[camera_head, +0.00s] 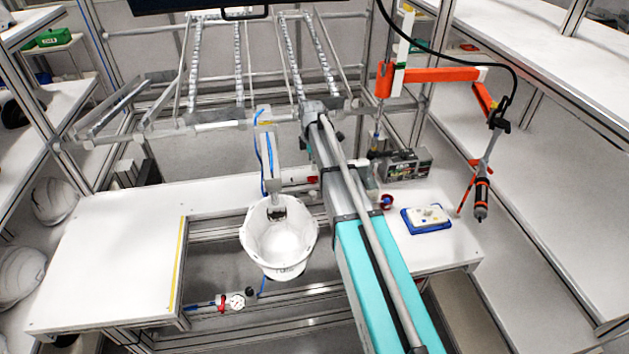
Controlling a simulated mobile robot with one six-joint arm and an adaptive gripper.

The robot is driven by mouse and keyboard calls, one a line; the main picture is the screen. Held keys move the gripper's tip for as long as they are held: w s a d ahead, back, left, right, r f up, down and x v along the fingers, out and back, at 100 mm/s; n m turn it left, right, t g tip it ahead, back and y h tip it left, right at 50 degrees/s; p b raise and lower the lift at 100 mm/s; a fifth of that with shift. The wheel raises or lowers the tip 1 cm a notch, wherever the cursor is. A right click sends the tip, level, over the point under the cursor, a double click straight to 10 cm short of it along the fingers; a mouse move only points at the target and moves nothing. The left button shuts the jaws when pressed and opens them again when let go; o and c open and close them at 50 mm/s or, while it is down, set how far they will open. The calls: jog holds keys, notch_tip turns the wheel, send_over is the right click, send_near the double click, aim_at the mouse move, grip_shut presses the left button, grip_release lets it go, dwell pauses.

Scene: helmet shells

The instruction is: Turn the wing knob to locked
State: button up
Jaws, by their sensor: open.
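I cannot make out the wing knob for certain. Another dark red piece (312,179) shows at the left edge of my arm, next to a white cylinder. My arm (365,250) reaches from the bottom right up to the middle and covers part of the bench behind it. My gripper does not show; the far end of the arm is turned away. No lock position can be read.
A white helmet shell (280,240) hangs open side up in the bench gap, under a white fixture (268,150) with a blue hose. A blue tray (426,220) and a grey control box (405,165) stand right. An orange tool arm (440,75) overhangs there. The left worktop (110,250) is clear.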

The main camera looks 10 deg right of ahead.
aim_at(312, 180)
jog(key=shift+f+b, duration=3.1)
jog(key=shift+f, duration=0.3)
